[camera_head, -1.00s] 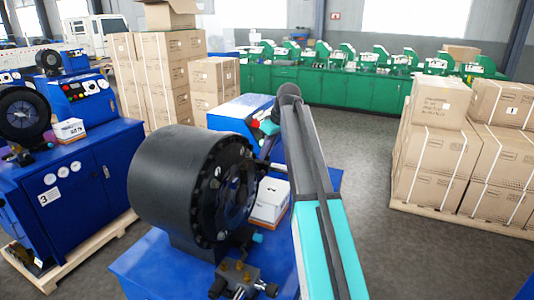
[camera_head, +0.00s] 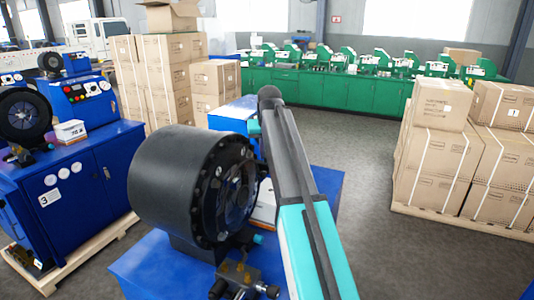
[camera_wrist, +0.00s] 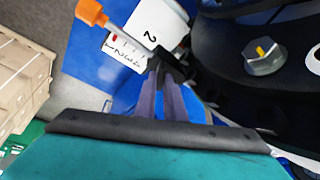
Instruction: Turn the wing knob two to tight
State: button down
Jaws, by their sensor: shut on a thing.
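In the wrist view my gripper (camera_wrist: 166,80) reaches up to a small dark wing knob (camera_wrist: 174,62) and its fingers are shut on it. The fingers hide most of the knob, so its angle is hard to tell. In the head view my arm hides the gripper and knob, beside the black crimper head (camera_head: 180,185).
A large black ring with a bolt (camera_wrist: 265,57) is close on the right in the wrist view. A white box (camera_head: 264,210) stands behind my arm. Another blue machine (camera_head: 75,190) is at left, stacked cartons (camera_head: 440,150) at right. Grey floor between is clear.

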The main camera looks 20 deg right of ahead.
jog(key=shift+m, duration=0.3)
jog(key=c, duration=1.8)
grip_release()
jog(key=shift+c, duration=0.2)
jog(key=shift+r, duration=0.15)
jog(key=shift+s+a+r+p, duration=0.15)
jog(key=shift+s+r+p, duration=0.05)
jog(key=shift+r+p, duration=0.35)
jog(key=p+v, duration=0.3)
jog(key=v, duration=0.3)
jog(key=shift+s+r, duration=0.2)
jog(key=shift+r, duration=0.05)
